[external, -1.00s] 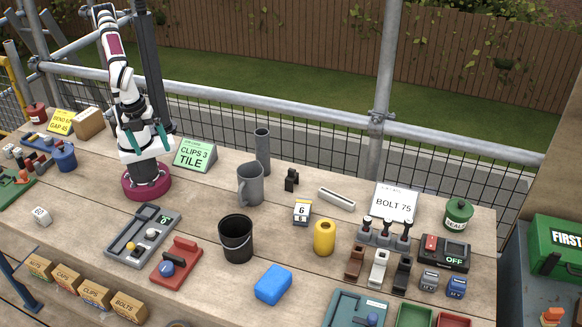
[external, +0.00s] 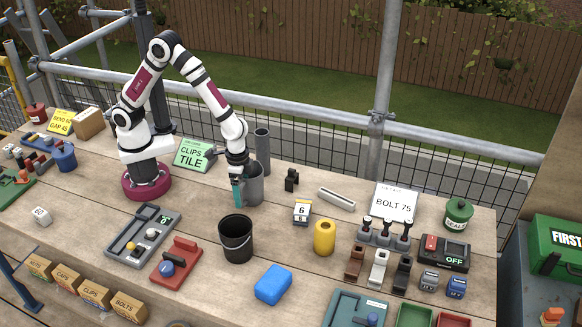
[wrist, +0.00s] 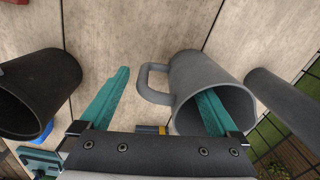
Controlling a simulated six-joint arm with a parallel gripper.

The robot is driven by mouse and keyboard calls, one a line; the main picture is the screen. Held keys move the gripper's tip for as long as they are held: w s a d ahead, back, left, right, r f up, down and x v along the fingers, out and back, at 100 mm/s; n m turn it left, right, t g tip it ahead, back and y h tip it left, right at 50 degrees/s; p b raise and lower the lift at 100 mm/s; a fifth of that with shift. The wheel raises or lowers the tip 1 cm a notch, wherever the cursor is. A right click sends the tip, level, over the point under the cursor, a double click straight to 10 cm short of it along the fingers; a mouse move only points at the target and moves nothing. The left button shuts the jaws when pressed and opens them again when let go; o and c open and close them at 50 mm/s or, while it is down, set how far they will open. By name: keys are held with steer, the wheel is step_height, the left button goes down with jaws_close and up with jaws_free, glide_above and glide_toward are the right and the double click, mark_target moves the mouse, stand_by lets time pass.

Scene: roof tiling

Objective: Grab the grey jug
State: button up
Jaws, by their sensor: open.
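The grey jug (external: 256,186) stands on the wooden bench, partly hidden behind my gripper (external: 239,191) in the external view. In the wrist view the jug (wrist: 205,82) lies ahead, with its handle towards the left. My gripper (wrist: 160,105) is open. Its right teal finger reaches inside the jug's mouth, and its left finger is outside, left of the handle. The jug's near wall and handle are between the two fingers. I cannot tell whether either finger touches the jug.
A black bucket (external: 236,238) stands in front of the jug and shows at the left in the wrist view (wrist: 38,92). A grey tube (external: 262,150) stands close behind the jug. A "CLIPS 3 TILE" sign (external: 195,155) is to the left. A yellow cylinder (external: 324,237) is to the right.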

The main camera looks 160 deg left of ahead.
step_height(320, 180, down, 4)
steer(key=shift+r, duration=0.25)
jaws_close()
stand_by(0.3)
